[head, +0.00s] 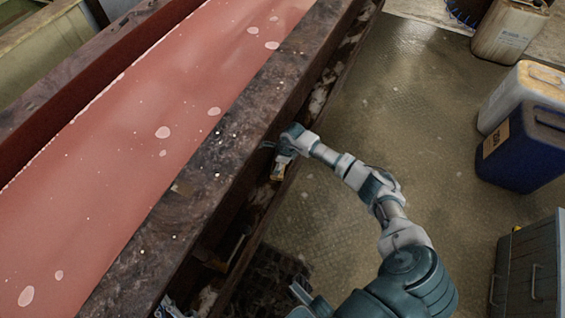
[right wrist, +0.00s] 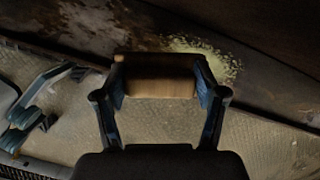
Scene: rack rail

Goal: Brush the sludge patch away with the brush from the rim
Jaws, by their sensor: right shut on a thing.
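My right gripper (head: 281,162) is beside the outer wall below the tank's dark, stained rim (head: 215,160). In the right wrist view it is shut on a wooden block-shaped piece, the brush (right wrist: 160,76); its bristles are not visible. In the head view only a small tan part of the brush (head: 277,176) shows. The yellowish, speckled sludge patch (right wrist: 214,58) lies on the dark wall just behind and right of the brush; contact cannot be told. I cannot make out the patch in the head view. Part of my left gripper (head: 172,309) shows at the bottom edge, its fingers unclear.
The tank holds reddish liquid (head: 130,140) with pale spots. A narrow recess with ledges runs along its outer wall. A blue canister (head: 522,150), a white canister (head: 525,92) and a grey cabinet (head: 530,265) stand at the right. The floor between is open.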

